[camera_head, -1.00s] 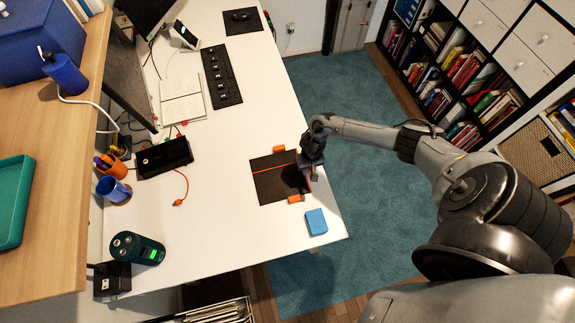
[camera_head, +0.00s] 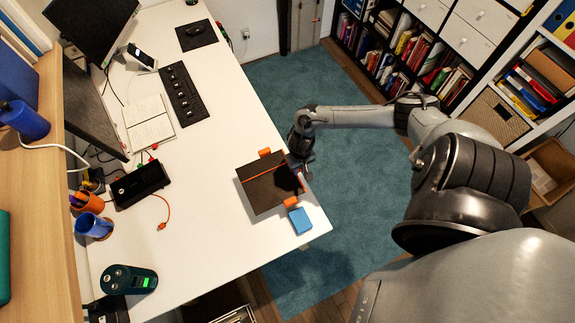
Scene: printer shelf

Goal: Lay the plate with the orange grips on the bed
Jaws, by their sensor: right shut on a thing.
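The dark plate (camera_head: 262,193) with orange grips is over the white table near its right edge. One orange grip (camera_head: 264,153) is on its far side and another (camera_head: 291,202) on its near side. A thin orange line crosses its dark face. My right gripper (camera_head: 301,168) is shut on the plate's right edge; its fingertips are small and partly hidden. I cannot tell whether the plate touches the table. I cannot make out a printer bed in this view. My left gripper is not in view.
A blue block (camera_head: 300,221) lies close to the near orange grip. A black box (camera_head: 139,184), orange cable end, cups and a green-lit dark device (camera_head: 128,279) stand farther left. A keyboard (camera_head: 183,93) and open notebook (camera_head: 148,123) lie behind. The front middle of the table is clear.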

